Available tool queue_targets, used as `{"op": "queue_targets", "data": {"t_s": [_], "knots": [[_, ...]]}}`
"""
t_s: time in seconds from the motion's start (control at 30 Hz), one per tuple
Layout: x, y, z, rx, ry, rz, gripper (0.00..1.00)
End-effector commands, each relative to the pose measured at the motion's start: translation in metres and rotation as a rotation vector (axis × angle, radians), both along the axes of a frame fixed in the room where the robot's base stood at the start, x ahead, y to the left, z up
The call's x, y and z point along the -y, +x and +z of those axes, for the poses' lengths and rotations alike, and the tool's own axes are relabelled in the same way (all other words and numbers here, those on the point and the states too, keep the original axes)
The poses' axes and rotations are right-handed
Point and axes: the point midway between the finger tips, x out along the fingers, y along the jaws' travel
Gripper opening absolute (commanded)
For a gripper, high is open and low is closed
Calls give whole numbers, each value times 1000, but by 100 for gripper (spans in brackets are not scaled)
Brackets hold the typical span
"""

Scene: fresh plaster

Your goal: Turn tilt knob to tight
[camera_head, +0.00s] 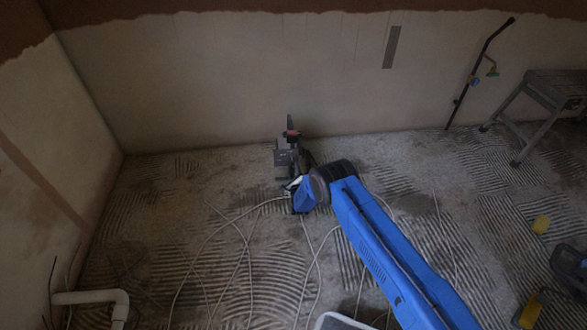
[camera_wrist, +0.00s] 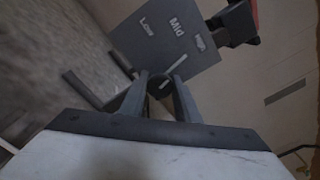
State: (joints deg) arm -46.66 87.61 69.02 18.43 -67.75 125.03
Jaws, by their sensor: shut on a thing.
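A dark round knob (camera_wrist: 160,86) sits between the fingertips of my gripper (camera_wrist: 160,88) in the wrist view. The fingers are shut on its sides. Behind it is a grey panel (camera_wrist: 150,42) with pale words that appear rotated; two look like "Low" and "Mid", and the third is too small to read surely. A short pale bar (camera_wrist: 174,61) lies between the knob and the words. In the head view the grey panel (camera_head: 284,158) stands low by the back wall, and my gripper (camera_head: 300,178) is against its right side; the knob is hidden there.
A red and black part (camera_head: 291,132) rises above the panel. Loose cables (camera_head: 246,240) lie on the ridged floor around my arm. A metal trestle (camera_head: 540,100) stands at right, near a black pole (camera_head: 480,70). A white pipe (camera_head: 95,297) is at lower left.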

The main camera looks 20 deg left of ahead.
Motion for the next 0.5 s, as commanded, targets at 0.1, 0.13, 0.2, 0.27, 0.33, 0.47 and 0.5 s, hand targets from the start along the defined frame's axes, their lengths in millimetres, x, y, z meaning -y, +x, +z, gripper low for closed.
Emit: {"op": "queue_targets", "data": {"t_s": [0.1, 0.13, 0.2, 0.27, 0.33, 0.47, 0.5], "knots": [[2, 0, -2, -42, 68, -1, 7], [2, 0, -2, -51, 85, -1, 7], [2, 0, -2, -71, 119, -1, 7], [2, 0, -2, -85, 144, -1, 7], [2, 0, -2, -100, 169, -2, 7], [2, 0, -2, -118, 201, -2, 7], [2, 0, -2, -123, 209, -2, 7]]}}
